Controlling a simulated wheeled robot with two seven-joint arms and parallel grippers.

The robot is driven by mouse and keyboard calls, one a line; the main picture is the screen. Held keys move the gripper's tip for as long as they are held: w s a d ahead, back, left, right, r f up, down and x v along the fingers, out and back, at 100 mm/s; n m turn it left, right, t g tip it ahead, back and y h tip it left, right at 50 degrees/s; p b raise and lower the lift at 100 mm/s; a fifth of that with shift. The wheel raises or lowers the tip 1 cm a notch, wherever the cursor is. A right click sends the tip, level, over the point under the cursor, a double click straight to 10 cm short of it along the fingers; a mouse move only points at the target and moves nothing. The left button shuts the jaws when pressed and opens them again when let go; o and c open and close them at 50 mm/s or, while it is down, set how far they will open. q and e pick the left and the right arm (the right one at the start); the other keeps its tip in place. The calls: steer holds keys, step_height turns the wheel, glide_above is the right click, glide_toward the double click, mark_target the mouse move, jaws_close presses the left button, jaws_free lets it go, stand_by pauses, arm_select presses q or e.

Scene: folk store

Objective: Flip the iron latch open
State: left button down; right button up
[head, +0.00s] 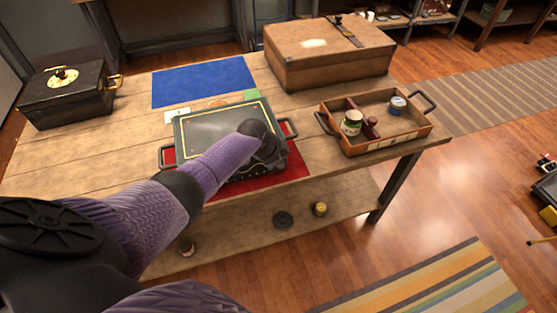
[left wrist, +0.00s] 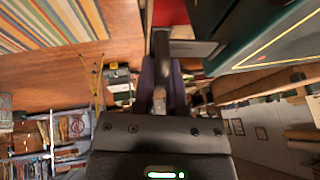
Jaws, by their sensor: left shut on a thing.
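A dark green box (head: 215,130) with a gold line on its lid and a handle at each end sits on a red cloth (head: 270,182) on the table. Its lid is down. In the head view my left arm reaches across the box, and its dark wrist hides the fingers and part of the front. How far the latch is turned cannot be told. My right gripper is not in view.
A brown case (head: 325,60) and an open wooden tray (head: 390,143) with two small tins stand at the right. A black box (head: 65,95) stands at the left. A blue mat (head: 203,80) lies behind the green box. The lower shelf (head: 240,240) holds several small items.

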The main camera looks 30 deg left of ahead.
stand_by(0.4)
arm_select(q)
steer(key=c, duration=0.7)
jaws_free()
steer(key=shift+o, duration=0.2)
steer(key=p+v, duration=0.5)
steer(key=v, duration=0.5)
steer(key=shift+a, duration=0.1)
